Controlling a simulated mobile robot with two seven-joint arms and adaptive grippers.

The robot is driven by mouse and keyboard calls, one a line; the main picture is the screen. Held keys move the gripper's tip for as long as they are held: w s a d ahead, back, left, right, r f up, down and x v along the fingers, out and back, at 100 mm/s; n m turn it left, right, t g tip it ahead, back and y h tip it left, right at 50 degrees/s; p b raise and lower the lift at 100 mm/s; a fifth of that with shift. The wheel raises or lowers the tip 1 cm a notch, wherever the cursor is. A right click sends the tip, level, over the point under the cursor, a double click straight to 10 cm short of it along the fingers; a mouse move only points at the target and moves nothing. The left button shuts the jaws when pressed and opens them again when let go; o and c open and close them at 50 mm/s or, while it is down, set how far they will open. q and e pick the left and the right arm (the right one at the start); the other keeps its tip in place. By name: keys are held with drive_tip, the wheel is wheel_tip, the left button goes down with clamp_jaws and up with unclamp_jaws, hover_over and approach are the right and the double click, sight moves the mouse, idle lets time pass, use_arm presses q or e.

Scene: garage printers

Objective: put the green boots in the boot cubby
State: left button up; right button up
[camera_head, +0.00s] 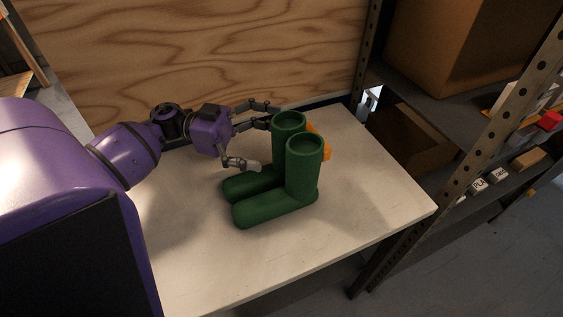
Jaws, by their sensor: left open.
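A pair of green boots (303,167) stands upright side by side on the pale tabletop, with the toes pointing left. My left gripper (264,143) is open just left of the boot shafts, with its fingers spread toward them. One finger is beside the far boot's shaft and another hangs above the boots' feet. I cannot tell whether any finger touches a boot. My right gripper is not in view. No boot cubby can be made out with certainty.
The pale table (378,190) has free room right and front of the boots. An orange object (326,153) is partly hidden behind them. A plywood panel (200,50) stands at the back. A metal shelf rack with a cardboard box (455,45) is at the right.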

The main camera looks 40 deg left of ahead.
use_arm(q)
drive_tip(key=shift+x, duration=1.5)
clamp_jaws()
